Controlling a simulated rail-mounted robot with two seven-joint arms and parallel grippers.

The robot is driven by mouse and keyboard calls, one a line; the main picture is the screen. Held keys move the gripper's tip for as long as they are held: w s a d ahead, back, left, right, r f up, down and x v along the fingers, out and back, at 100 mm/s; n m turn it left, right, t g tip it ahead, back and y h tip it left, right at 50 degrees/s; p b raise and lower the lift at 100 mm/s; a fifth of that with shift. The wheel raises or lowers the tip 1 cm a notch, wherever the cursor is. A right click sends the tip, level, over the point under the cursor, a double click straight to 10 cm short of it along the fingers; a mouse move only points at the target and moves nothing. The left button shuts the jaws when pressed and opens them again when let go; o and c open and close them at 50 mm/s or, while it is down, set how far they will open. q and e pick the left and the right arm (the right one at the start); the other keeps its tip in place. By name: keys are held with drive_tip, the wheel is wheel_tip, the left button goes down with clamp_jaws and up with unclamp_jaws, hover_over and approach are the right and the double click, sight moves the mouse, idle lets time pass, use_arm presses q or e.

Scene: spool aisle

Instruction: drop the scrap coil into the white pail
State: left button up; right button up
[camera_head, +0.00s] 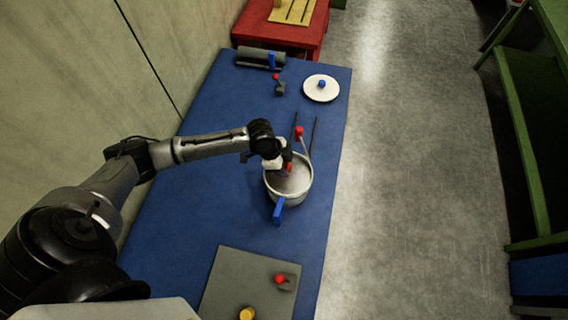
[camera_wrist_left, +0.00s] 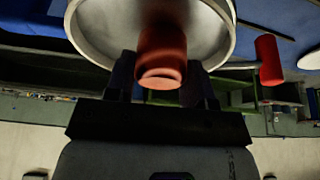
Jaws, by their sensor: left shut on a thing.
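In the left wrist view, the pail's rim (camera_wrist_left: 228,45) curves behind the piece. I cannot tell how far the piece is above the pail's floor. My right gripper is not in view.
A wall borders the left. Green shelving (camera_head: 520,140) stands across the aisle.

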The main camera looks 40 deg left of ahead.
use_arm(q)
drive_tip(key=o, duration=1)
drive_tip(key=shift+o, duration=0.2)
drive_tip(key=shift+s+a+r, duration=0.1)
drive_tip(key=shift+a+r, duration=0.05)
drive_tip(key=shift+r, duration=0.3)
drive_tip(key=v, duration=1.3)
drive_tip(key=shift+f, duration=0.1)
